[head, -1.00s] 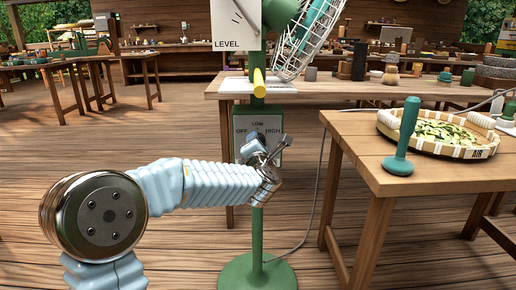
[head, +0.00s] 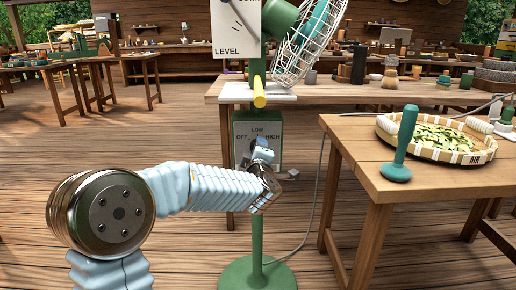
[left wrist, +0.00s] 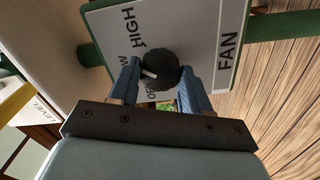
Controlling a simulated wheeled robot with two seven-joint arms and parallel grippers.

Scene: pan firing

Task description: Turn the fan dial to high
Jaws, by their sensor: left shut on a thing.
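The fan dial (left wrist: 160,70) is a dark round knob with a white mark, on a light panel (left wrist: 205,25) lettered OFF, LOW, HIGH and FAN. In the left wrist view the white mark points to the picture's left, toward the partly hidden LOW lettering. My left gripper (left wrist: 165,82) has its two blue fingers on either side of the knob and is shut on it. In the head view the left gripper (head: 262,152) covers the knob and part of the panel (head: 243,130) on the green stand. My right gripper is not in view.
The green stand has a round base (head: 257,275), a yellow peg (head: 259,92) and a fan cage (head: 310,40) above. A wooden table (head: 375,195) at the right holds a green stamp-like tool (head: 402,145) and a basket (head: 480,156) of green slices. Open floor lies at left.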

